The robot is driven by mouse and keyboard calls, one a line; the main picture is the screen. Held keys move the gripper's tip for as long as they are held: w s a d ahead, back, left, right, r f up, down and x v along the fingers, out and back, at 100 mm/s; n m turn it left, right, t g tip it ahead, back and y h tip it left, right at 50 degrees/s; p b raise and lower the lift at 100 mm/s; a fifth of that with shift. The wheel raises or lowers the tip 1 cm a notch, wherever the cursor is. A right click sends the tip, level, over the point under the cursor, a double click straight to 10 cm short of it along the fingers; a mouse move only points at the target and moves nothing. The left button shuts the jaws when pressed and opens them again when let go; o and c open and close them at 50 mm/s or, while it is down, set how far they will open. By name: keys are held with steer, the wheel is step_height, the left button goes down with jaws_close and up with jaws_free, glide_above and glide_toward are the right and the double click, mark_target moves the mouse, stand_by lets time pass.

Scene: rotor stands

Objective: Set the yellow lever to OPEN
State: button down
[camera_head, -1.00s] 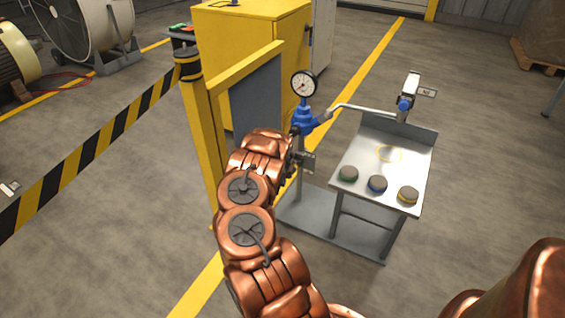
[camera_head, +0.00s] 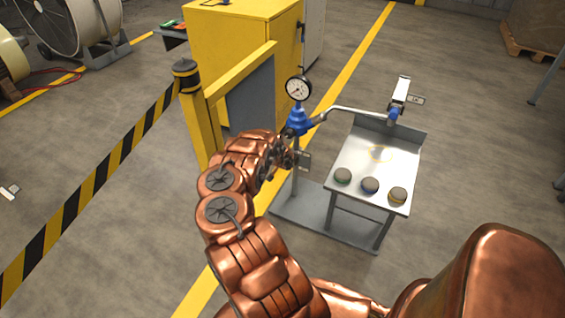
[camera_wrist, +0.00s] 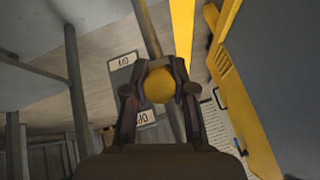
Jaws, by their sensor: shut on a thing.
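In the wrist view, the yellow lever (camera_wrist: 159,86) shows as a round yellow knob seen end-on. My gripper (camera_wrist: 160,72) has its two fingers closed on either side of this knob. A grey label plate (camera_wrist: 123,76) lies just left of the knob, and a second label (camera_wrist: 144,119) is partly hidden behind the left finger. Their lettering is too small to read surely. In the head view, my gripper (camera_head: 287,152) is at the stand's post, below the blue valve body (camera_head: 298,122). The knob is hidden there by my arm.
A round gauge (camera_head: 298,88) tops the blue body. A pipe runs right to a grey worktable (camera_head: 350,165) bearing several dark-topped round pieces. A yellow post and rail (camera_head: 240,75) stand close left of my arm, with a striped barrier (camera_head: 85,190) beyond. Open floor lies at the right.

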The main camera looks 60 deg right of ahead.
steer(key=shift+w, duration=0.1)
stand_by(0.3)
steer(key=c, duration=0.9)
jaws_free()
steer(key=shift+c, duration=0.2)
steer(key=shift+r, duration=0.15)
steer(key=shift+v, duration=1.2)
steer(key=shift+a+r, duration=0.2)
steer(key=shift+r, duration=0.05)
steer(key=s+a, duration=0.4)
steer(key=a, duration=0.7)
